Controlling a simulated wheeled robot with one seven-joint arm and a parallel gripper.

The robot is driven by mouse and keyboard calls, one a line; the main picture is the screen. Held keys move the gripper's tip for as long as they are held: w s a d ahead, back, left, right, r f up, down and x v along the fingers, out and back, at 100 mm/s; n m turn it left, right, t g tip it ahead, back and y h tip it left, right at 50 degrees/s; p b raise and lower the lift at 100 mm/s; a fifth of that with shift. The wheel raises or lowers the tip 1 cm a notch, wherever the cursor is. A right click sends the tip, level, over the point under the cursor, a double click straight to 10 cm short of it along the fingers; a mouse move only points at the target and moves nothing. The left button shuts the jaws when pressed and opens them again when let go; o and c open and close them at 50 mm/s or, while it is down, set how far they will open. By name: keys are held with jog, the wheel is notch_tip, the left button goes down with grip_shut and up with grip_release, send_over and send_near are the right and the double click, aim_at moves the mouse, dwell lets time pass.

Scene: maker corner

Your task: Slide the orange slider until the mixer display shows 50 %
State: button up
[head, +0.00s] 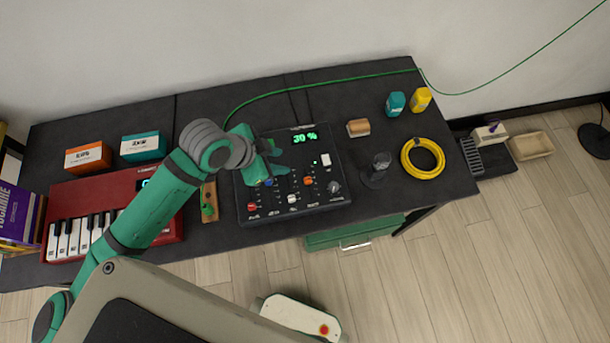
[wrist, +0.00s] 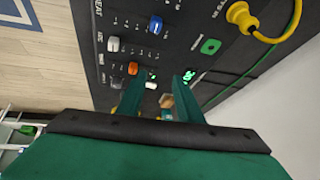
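The black mixer (head: 243,213) lies on the dark table, and its green display (head: 306,137) appears to read 30 %. The orange slider (head: 308,181) is on the right part of the slider panel; it also shows in the wrist view (wrist: 132,68), near the tip of my left-hand finger. My gripper (head: 284,161) is above the mixer's upper left part, left of the orange slider. Its two green fingers are apart in the wrist view (wrist: 161,84), with nothing held between them. I cannot tell whether a finger touches the panel.
Nearby controls are a white slider (head: 292,199), a red slider (head: 251,206), a blue slider (wrist: 155,25), a white button (head: 326,160) and a grey knob (head: 334,187). A red keyboard (head: 170,229) lies left. A dark upright object (head: 380,165) and a yellow cable coil (head: 410,168) lie right.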

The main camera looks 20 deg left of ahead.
aim_at(307, 179)
jog(key=s+d+r+m+g, duration=0.1)
jog(key=d+r+m+g, duration=0.1)
jog(key=d+r+g, duration=0.15)
jog(key=shift+t+h, duration=0.3)
jog(key=shift+t, duration=0.05)
jog(key=x, duration=1.1)
jog(key=shift+d+f, duration=0.1)
jog(key=shift+d, duration=0.1)
jog(key=shift+s+a, duration=0.1)
grip_shut()
